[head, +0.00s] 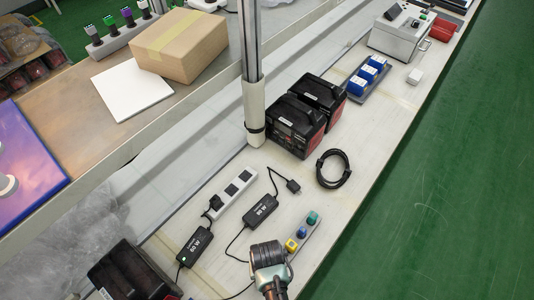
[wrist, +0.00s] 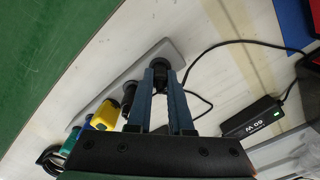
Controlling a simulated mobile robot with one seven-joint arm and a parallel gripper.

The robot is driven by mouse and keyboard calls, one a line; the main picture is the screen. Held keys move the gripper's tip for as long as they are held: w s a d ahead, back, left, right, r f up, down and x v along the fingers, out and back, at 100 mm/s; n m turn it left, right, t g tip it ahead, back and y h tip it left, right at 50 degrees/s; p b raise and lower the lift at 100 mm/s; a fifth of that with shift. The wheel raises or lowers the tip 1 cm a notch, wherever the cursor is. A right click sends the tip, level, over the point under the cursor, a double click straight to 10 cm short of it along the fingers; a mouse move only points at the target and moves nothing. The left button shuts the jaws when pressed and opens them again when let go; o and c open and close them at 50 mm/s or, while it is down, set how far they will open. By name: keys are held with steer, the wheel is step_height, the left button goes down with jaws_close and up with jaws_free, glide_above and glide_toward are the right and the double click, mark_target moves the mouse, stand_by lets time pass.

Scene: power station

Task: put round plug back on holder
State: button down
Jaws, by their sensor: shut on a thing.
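My gripper (wrist: 161,72) is shut on a black round plug (wrist: 160,62), seen between the two fingertips in the wrist view. A cable loops near it. The plug is over or at one end of the grey strip holder (wrist: 172,50); I cannot tell whether it touches it. Along the holder stand a black plug (wrist: 129,94), a yellow plug (wrist: 105,115), a blue plug and a green plug (wrist: 73,135). In the head view the holder (head: 311,234) lies on the bench, its near end hidden by my wrist, which also hides the fingertips.
Two black power adapters (head: 195,246) (head: 260,210) and a white socket strip (head: 231,192) lie left of the holder, with loose cables between. A coiled black cable (head: 333,169) and black-red battery boxes (head: 296,124) stand farther back. The bench edge drops to green floor (head: 430,190) at right.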

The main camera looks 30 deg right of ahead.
stand_by(0.5)
steer(key=c, duration=0.7)
jaws_free()
steer(key=shift+c, duration=0.2)
step_height(320, 180, up, 13)
steer(key=shift+w, duration=0.1)
